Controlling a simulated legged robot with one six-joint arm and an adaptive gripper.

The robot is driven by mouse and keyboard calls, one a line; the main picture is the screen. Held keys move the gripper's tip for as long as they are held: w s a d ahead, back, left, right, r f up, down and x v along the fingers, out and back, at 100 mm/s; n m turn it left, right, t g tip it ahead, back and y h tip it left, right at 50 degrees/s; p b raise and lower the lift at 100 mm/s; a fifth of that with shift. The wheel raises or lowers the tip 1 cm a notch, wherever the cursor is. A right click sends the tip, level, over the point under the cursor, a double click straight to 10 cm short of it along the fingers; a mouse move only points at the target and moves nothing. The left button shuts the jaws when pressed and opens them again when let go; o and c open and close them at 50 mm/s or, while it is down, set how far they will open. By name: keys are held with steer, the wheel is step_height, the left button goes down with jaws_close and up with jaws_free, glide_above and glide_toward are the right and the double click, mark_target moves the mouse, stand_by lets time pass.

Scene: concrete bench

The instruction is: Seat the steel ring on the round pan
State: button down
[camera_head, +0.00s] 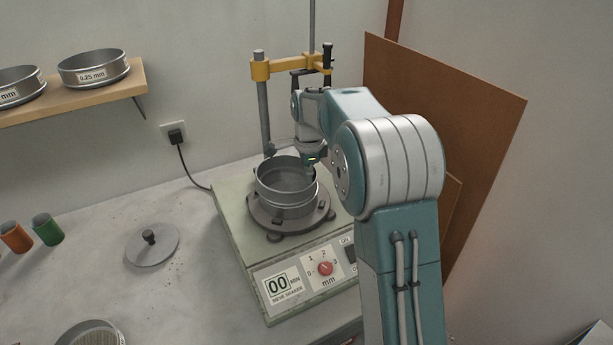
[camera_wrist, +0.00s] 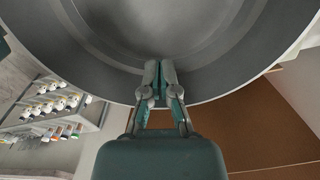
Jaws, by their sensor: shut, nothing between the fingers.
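The steel ring (camera_head: 268,187) stands upright on the round shaker, above a lower steel band that looks like the round pan (camera_head: 284,211). The two look lined up; I cannot tell whether the joint is flush all round. My gripper (camera_head: 309,167) is at the right far side of the ring's rim, partly hidden by my own wrist. In the wrist view the fingers (camera_wrist: 161,78) are closed together with nothing between them. They overlap the rim of the grey round wall (camera_wrist: 230,75) there; I cannot tell whether they touch it.
The sieve shaker (camera_head: 232,235) carries a dark clamp plate, with a post and yellow crossbar (camera_head: 290,67) behind. A lid with a knob (camera_head: 152,246) lies on the bench to the left. A brown board (camera_head: 460,110) leans at right.

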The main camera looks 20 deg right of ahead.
steer(key=shift+d, duration=1)
step_height(320, 180, up, 12)
steer(key=s+d+f, duration=0.1)
steer(key=d+f, duration=0.3)
steer(key=d, duration=0.3)
steer(key=shift+m, duration=0.4)
steer(key=f, duration=0.5)
steer(key=a+f, duration=0.1)
steer(key=f, duration=0.2)
steer(key=shift+f, duration=0.35)
steer(key=shift+w+a+f, duration=0.15)
steer(key=shift+a+f, duration=0.2)
steer(key=shift+a, duration=0.45)
steer(key=shift+w+a, duration=0.1)
steer(key=shift+a, duration=1)
steer(key=shift+a, duration=0.1)
